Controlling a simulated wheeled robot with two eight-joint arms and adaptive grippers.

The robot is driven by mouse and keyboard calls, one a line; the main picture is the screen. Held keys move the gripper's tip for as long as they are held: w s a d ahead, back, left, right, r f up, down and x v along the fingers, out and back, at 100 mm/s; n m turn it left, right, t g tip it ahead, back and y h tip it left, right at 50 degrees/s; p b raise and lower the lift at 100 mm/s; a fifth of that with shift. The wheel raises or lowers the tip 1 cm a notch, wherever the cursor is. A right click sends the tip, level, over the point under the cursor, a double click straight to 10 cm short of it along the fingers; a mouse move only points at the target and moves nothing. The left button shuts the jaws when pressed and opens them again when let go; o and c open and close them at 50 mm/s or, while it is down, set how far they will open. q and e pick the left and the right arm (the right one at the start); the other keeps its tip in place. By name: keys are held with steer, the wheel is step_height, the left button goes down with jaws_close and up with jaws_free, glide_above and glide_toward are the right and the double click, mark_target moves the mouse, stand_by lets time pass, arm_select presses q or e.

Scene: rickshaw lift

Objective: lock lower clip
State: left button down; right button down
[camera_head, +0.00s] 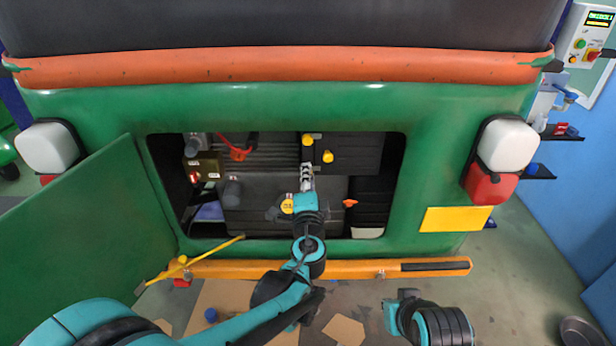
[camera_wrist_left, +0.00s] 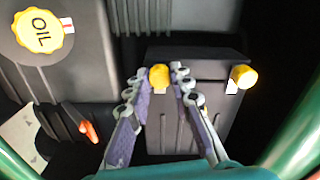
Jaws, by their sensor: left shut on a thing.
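Two yellow clips show on a dark box inside the open rear bay, one at upper left (camera_head: 307,139) and one lower and to the right (camera_head: 328,156). My left gripper (camera_head: 307,168) reaches up into the bay, just below the upper-left clip in the head view. In the left wrist view, the left gripper's fingers (camera_wrist_left: 162,80) are shut on a yellow clip (camera_wrist_left: 159,76), with the other clip (camera_wrist_left: 241,76) apart to the right. I cannot tell for sure which clip is held. My right arm shows at the bottom of the head view, but its fingers do not show.
The bay opening is framed by the green body (camera_head: 440,130), with a green door (camera_head: 85,225) swung open at left. A yellow rod (camera_head: 195,260) and orange bumper (camera_head: 340,268) lie below. A yellow oil cap (camera_head: 287,205) and orange handle (camera_head: 350,203) sit near my left arm.

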arm_select(q)
steer(key=c, duration=1.3)
jaws_free()
steer(key=s, duration=1.2)
steer(key=s+a+f+n+g+y, duration=0.2)
steer(key=a+f+n+g, duration=0.15)
steer(key=a, duration=0.45)
steer(key=s+a+f+n+g+y, duration=0.25)
steer(key=a+n, duration=0.25)
steer(key=a, duration=0.4)
steer(key=s+f+n+g+h, duration=0.1)
steer(key=s+f+n, duration=0.1)
steer(key=s, duration=0.2)
steer(key=s+f+n+g+h, duration=0.2)
steer(key=s, duration=0.2)
steer(key=s+a+f+n+g+h, duration=0.1)
steer(key=s+f+n, duration=0.1)
steer(key=s+n, duration=0.1)
steer(key=shift+s+a+f+g, duration=0.1)
steer(key=shift+s+f+g, duration=0.15)
steer(key=shift+s+g, duration=0.15)
